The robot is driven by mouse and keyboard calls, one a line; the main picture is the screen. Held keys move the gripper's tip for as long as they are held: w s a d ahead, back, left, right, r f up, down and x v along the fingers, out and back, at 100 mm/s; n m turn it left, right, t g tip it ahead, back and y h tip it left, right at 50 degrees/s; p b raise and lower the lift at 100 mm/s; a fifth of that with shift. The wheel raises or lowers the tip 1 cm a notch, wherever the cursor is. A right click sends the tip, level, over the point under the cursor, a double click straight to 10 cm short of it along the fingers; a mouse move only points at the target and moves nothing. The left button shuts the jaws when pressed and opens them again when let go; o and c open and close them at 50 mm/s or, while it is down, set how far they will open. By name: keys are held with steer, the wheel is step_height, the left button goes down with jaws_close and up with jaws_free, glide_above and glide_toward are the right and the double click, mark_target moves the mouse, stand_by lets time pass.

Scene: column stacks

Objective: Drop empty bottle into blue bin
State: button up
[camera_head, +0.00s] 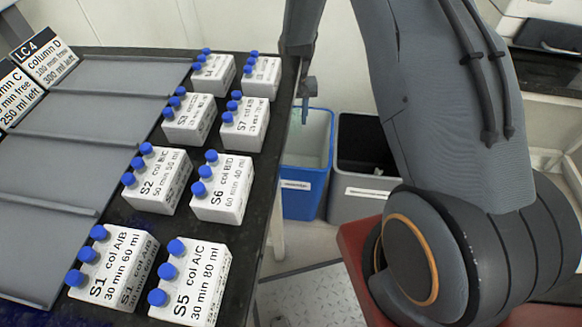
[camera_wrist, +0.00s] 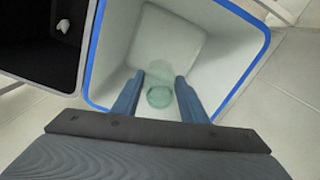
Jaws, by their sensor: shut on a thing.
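The blue bin (camera_head: 297,205) stands on the floor beyond the right edge of the dark bench in the head view. In the wrist view I look down into its pale interior, framed by its blue rim (camera_wrist: 261,66). My gripper (camera_wrist: 158,82) points down over the bin, its fingers shut on a clear greenish bottle (camera_wrist: 159,97), seen end-on as a round shape. In the head view my gripper (camera_head: 305,100) is above the bin's opening. The bottle is hard to make out there.
A grey bin (camera_head: 350,200) stands right beside the blue one, dark inside with a small pale item. Several white boxes with blue-capped bottles, such as S6 (camera_head: 224,187), stand on the bench (camera_head: 255,235) at left. Grey trays (camera_head: 60,160) lie further left.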

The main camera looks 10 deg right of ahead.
mark_target(295, 110)
steer(key=shift+f+b, duration=1.25)
steer(key=shift+f, duration=0.9)
steer(key=o, duration=1.2)
steer(key=shift+c, duration=0.2)
steer(key=shift+r+p, duration=0.45)
steer(key=shift+r, duration=3.5)
steer(key=shift+s, duration=0.1)
